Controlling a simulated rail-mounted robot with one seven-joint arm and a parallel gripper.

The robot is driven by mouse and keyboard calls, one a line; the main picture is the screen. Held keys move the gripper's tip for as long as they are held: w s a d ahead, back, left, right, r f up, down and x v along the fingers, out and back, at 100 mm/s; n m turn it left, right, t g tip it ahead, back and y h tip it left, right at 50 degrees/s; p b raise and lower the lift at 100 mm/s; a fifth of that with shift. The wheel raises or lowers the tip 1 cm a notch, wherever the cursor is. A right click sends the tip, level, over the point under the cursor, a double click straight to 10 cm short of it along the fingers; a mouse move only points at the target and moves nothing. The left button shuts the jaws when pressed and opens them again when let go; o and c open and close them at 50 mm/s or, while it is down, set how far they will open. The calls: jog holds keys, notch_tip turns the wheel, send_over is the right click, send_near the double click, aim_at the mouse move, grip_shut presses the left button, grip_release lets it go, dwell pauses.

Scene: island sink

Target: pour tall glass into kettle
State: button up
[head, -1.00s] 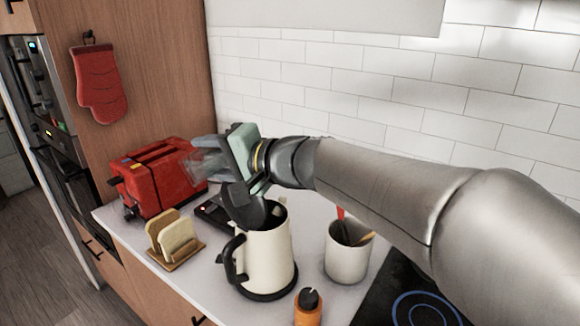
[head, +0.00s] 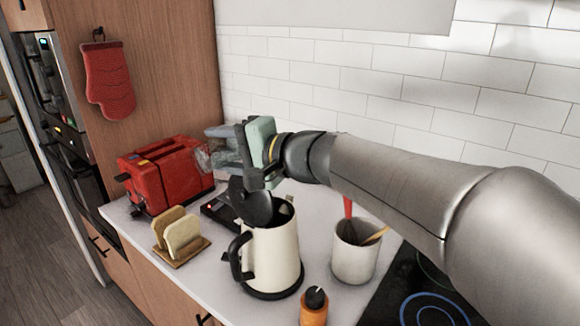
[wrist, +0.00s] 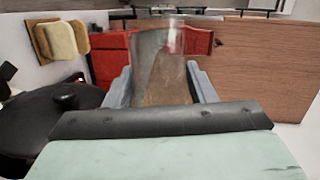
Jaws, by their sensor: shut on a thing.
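The clear tall glass (head: 204,160) is held to the left of my gripper (head: 224,150), between its two fingers. In the wrist view the glass (wrist: 160,68) stands out between the jaws; its exact tilt and contents are hard to tell. The cream kettle (head: 273,262) stands upright on the counter with its black lid (head: 257,207) raised and its black handle to the left. My gripper and the glass are above the kettle's level, behind it and to the left. In the wrist view the dark round lid (wrist: 48,118) shows at lower left.
A red toaster (head: 165,176) stands behind at left, near the glass. A toast rack (head: 181,237) is left of the kettle. A cream utensil pot (head: 353,257) and an orange bottle (head: 314,309) stand to the right. A cooktop (head: 425,300) and tiled wall are further right.

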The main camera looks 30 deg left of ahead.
jog(key=shift+w+f+m+b, duration=0.1)
jog(key=shift+f+m+b, duration=0.1)
jog(key=shift+m+b, duration=0.4)
